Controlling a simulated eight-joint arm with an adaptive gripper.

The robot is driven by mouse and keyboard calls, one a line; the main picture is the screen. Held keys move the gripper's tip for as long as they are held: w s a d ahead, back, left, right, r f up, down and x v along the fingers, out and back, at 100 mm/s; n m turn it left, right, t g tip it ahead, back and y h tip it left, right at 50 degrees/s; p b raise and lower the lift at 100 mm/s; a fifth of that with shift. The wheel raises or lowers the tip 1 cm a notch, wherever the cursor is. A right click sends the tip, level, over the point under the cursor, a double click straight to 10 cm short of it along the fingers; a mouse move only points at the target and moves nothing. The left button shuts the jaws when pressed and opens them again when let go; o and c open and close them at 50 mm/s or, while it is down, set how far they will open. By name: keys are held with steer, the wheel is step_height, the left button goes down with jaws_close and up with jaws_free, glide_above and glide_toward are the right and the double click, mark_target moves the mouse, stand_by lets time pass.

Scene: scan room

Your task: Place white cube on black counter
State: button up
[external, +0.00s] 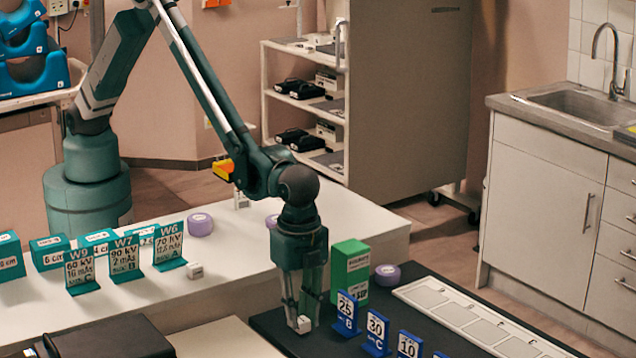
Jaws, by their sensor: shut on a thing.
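My gripper (302,315) points straight down and is shut on a small white cube (304,325). The cube shows low between the fingertips, over the near left part of the black counter (268,326). I cannot tell whether its underside touches the surface. Another small white cube (195,271) sits on the white table, to the right of the W9, W7 and W6 signs.
A green box (350,268) stands close to the right of my gripper. Blue number signs (377,330) line the counter's front right. A purple roll (387,275) and a pale panelled tray (450,306) lie behind them. A black case (110,338) is at the lower left.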

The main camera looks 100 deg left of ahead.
mark_target(301, 318)
steer(key=shift+f, duration=0.2)
steer(key=o, duration=0.7)
steer(key=shift+o, duration=0.2)
steer(key=shift+r, duration=0.15)
step_height(301, 318, up, 12)
steer(key=p, duration=0.1)
stand_by(0.5)
steer(key=shift+a+r, duration=0.1)
steer(key=shift+r, duration=0.05)
